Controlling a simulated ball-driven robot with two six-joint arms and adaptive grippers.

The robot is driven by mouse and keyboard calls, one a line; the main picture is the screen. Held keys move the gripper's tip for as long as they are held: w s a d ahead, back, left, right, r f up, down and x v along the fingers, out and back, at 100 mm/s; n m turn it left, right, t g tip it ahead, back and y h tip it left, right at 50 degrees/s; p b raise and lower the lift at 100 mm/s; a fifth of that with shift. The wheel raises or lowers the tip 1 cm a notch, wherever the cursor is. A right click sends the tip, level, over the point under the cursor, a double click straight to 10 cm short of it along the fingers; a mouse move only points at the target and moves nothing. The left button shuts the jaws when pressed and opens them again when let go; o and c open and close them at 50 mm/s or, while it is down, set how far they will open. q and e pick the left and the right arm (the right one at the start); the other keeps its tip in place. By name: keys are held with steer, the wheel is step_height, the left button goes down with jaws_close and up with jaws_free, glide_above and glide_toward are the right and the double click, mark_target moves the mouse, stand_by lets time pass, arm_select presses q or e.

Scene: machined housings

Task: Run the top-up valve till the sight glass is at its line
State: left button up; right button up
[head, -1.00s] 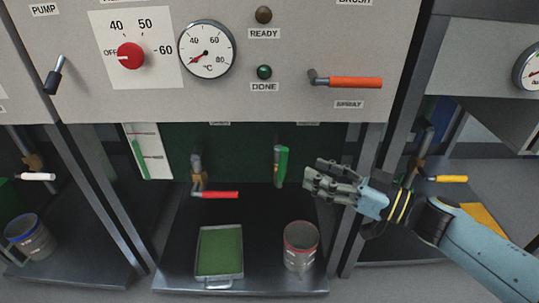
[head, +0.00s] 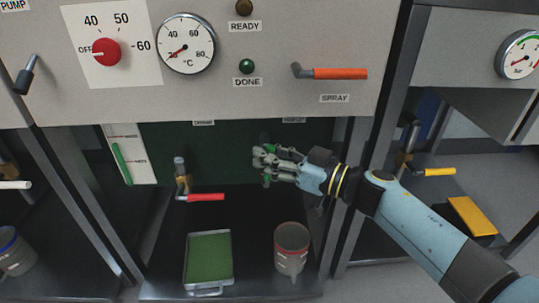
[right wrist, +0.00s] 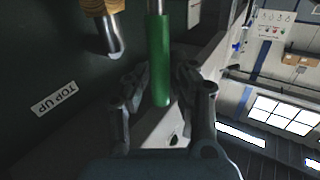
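The top-up valve's green handle (right wrist: 159,60) hangs down in the right wrist view, between the two fingers of my right gripper (right wrist: 160,80). A gap shows on each side, so the gripper looks open around it. In the head view my right gripper (head: 265,162) covers most of the green handle. The TOP UP label (right wrist: 53,99) is on the dark panel beside it. The sight glass (head: 122,164) is a green column on a white plate at the left, its top a little below the upper mark. My left gripper is not in view.
A red-handled valve (head: 205,197) sticks out left of my gripper. A green-filled tray (head: 209,258) and a red-rimmed can (head: 292,247) stand below. An orange SPRAY handle (head: 340,73) juts out above. A metal post (head: 353,190) stands close under my right forearm.

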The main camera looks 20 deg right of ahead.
jaws_close()
